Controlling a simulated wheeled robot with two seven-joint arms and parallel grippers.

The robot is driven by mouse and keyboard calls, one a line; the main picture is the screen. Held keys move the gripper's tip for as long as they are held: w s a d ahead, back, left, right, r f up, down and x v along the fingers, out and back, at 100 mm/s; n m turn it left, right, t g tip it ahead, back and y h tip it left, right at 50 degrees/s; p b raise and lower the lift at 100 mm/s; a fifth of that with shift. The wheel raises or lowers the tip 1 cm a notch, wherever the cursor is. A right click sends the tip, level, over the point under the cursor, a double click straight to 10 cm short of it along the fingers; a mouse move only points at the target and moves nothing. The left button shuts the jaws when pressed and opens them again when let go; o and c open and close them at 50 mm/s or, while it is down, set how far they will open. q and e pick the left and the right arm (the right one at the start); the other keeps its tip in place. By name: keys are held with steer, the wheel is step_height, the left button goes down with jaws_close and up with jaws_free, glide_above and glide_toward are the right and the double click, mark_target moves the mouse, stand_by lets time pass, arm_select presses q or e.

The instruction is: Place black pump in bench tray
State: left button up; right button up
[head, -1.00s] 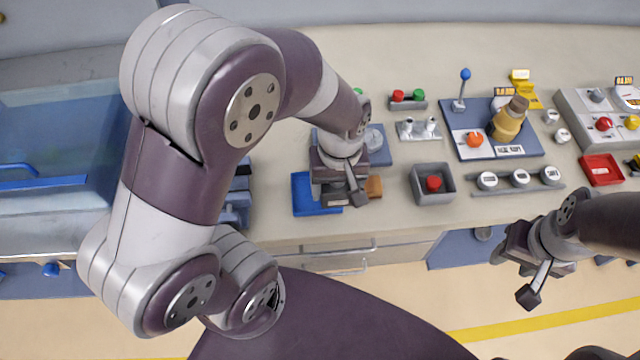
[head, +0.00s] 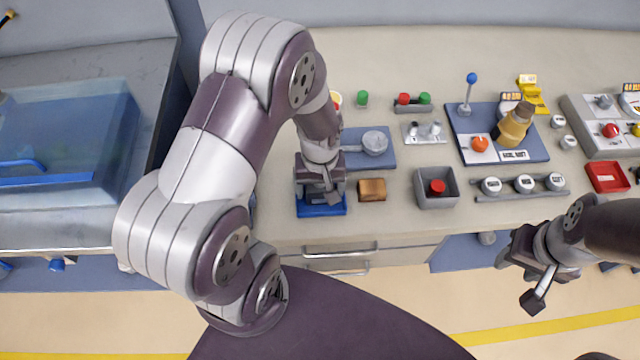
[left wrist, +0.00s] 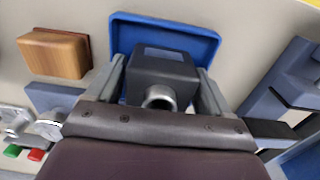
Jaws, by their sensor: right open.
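The black pump (left wrist: 165,72), a dark block with a round metal port, sits between the fingers of my left gripper (left wrist: 163,85) in the left wrist view. The fingers lie against its two sides. The blue bench tray (left wrist: 205,45) is right behind the pump in that view. In the head view my left gripper (head: 321,194) is over the blue tray (head: 312,211) and hides most of it and the pump. I cannot tell whether the pump touches the tray floor. My right gripper (head: 518,279) is open and empty, in front of the bench.
A wooden block (head: 372,190) is just right of the tray, then a grey box with a red button (head: 436,187). A blue plate with a round metal part (head: 374,144) lies behind. A blue transparent cover (head: 60,140) stands at left. A bottle (head: 514,124) is farther right.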

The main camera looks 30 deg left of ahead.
arm_select(q)
steer(key=shift+w+r, duration=0.1)
steer(key=shift+r, duration=0.25)
step_height(320, 180, up, 11)
steer(key=shift+s+d+r, duration=0.1)
steer(key=shift+s+r, duration=0.1)
steer(key=shift+r, duration=0.05)
steer(key=shift+s+d+f+m+t, duration=0.1)
steer(key=shift+s+d+m+t, duration=0.2)
steer(key=shift+s+m, duration=0.55)
steer(key=shift+s+d+f+m+t, duration=0.15)
steer(key=shift+s+d+m, duration=0.3)
steer(key=shift+m, duration=0.85)
steer(key=shift+s+d+r+m+t, duration=0.1)
steer(key=shift+s+d+m+t, duration=0.2)
steer(key=shift+s+m, duration=0.55)
steer(key=shift+w, duration=0.2)
